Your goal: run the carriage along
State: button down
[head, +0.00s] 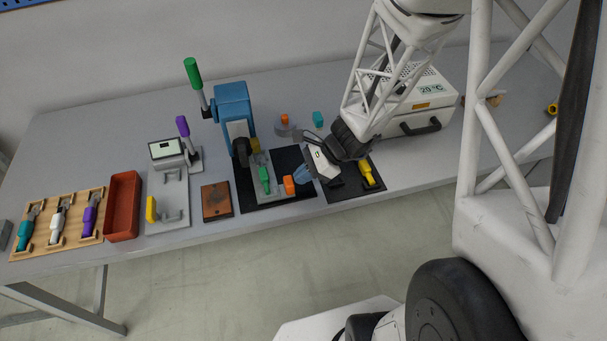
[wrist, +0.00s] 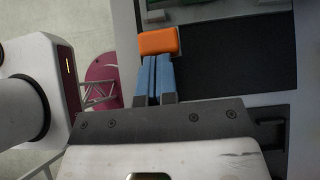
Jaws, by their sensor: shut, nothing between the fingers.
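My gripper (head: 299,175) is shut and empty, its blue fingers together. In the wrist view its fingertips (wrist: 155,57) lie right at the near side of an orange block (wrist: 158,40); whether they touch it I cannot tell. In the head view the orange block (head: 289,185) sits at the right side of a grey fixture (head: 276,188) on a black mat (head: 247,197). Which part is the carriage is not clear.
A blue press (head: 233,103) stands behind the mat. A second black mat (head: 342,192) with a yellow handle (head: 368,173) is to the right, partly under my arm. A brown plate (head: 216,201), a red tray (head: 122,207) and a white oven-like box (head: 425,105) stand around.

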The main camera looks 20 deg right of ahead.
aim_at(286, 183)
jog(key=shift+a, duration=0.1)
jog(key=shift+a, duration=2.35)
jog(key=shift+s, duration=0.1)
jog(key=shift+f, duration=0.1)
jog(key=shift+d, duration=2.1)
jog(key=v, duration=1)
jog(key=shift+w, duration=0.2)
jog(key=shift+r, duration=0.25)
